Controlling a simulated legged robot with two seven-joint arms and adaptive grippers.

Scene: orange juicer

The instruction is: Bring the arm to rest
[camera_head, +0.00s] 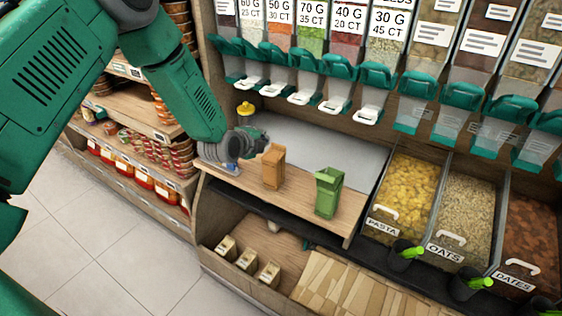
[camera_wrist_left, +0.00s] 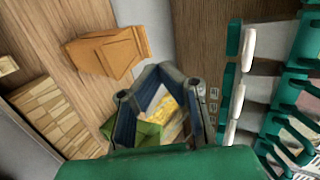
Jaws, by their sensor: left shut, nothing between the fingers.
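My left arm comes in from the left in the head view. Its left gripper (camera_head: 258,141) is over the wooden counter, behind and left of a brown paper bag (camera_head: 273,167). In the left wrist view the left gripper (camera_wrist_left: 164,70) has its fingertips together, with nothing held. The brown bag also shows there (camera_wrist_left: 108,52), apart from the fingers. A green bag (camera_head: 327,192) stands on the counter to the right; in the wrist view it is partly hidden behind the gripper (camera_wrist_left: 140,130). My right gripper is not in view.
A yellow-topped item (camera_head: 245,109) stands behind the gripper. Teal-spouted dispensers line the wall above. Bins of pasta (camera_head: 408,185), oats (camera_head: 462,205) and dates (camera_head: 530,235) lie to the right. Small boxes (camera_head: 247,260) sit on the shelf below. Floor at lower left is clear.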

